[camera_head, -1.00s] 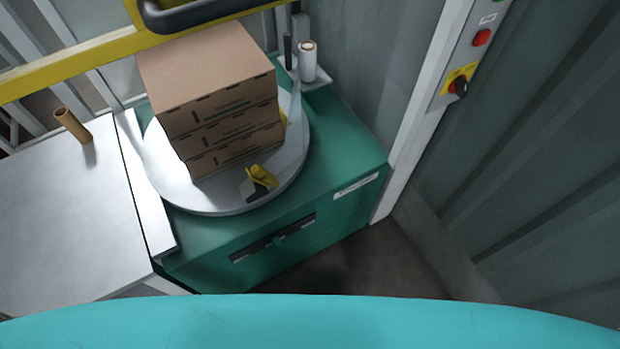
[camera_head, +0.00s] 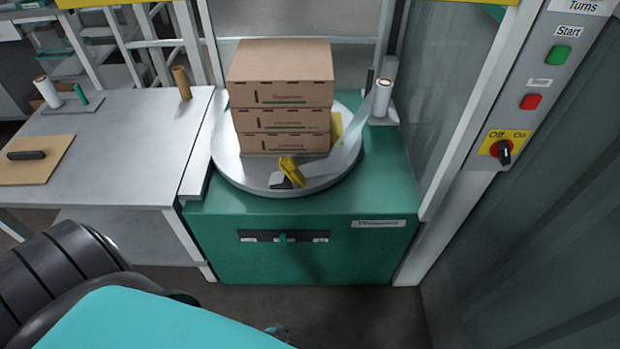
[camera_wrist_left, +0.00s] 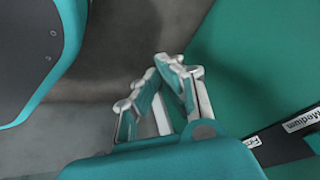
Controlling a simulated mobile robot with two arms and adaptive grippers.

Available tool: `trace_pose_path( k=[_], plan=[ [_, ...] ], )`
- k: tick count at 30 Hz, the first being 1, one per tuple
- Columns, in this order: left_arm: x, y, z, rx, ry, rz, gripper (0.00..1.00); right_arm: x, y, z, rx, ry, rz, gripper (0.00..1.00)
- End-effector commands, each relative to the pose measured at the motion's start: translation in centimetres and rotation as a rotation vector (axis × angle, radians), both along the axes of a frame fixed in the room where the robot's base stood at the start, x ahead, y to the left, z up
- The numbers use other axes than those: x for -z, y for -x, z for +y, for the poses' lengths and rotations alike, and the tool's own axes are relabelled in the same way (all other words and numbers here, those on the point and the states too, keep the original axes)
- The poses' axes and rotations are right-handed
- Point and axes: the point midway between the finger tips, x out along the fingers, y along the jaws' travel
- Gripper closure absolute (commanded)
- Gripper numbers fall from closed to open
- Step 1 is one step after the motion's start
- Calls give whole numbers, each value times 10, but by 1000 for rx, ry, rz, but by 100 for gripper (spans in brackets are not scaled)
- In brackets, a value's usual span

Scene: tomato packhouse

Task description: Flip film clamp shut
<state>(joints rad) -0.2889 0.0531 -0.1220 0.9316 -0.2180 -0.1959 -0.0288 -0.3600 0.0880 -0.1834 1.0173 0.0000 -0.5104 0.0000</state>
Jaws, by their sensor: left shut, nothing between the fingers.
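The film clamp (camera_head: 291,171) is a small yellow flap on a dark and grey base, near the front edge of the round grey turntable (camera_head: 232,172). The yellow flap stands up at a tilt, in front of the stacked boxes. My left gripper (camera_wrist_left: 172,72) is shut and empty in the left wrist view, beside the green machine's front. It is well away from the clamp, which that view does not show. In the head view, only a small bit at the bottom edge may be its tip. My right gripper is not in view.
Three brown cartons (camera_head: 280,94) are stacked on the turntable. A film roll (camera_head: 383,97) stands behind right, with film running toward the stack. The green machine base (camera_head: 300,258) has a front selector. A grey table (camera_head: 120,150) is left; a switch post (camera_head: 500,120) is right.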

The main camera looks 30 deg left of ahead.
Motion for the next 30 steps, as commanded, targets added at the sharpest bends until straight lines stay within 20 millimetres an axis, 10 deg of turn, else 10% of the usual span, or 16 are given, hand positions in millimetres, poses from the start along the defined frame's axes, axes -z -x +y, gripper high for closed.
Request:
trace_pose_path(
  k=[10, 18, 30],
  plan=[
    [-42, -119, 6, 85, -98, -295, 100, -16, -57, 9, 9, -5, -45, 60],
    [-144, -226, 35, 154, -317, -655, 100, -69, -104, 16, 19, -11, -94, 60],
    [-317, -265, 84, 161, -733, -1046, 100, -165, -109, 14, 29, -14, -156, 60]
  ],
)
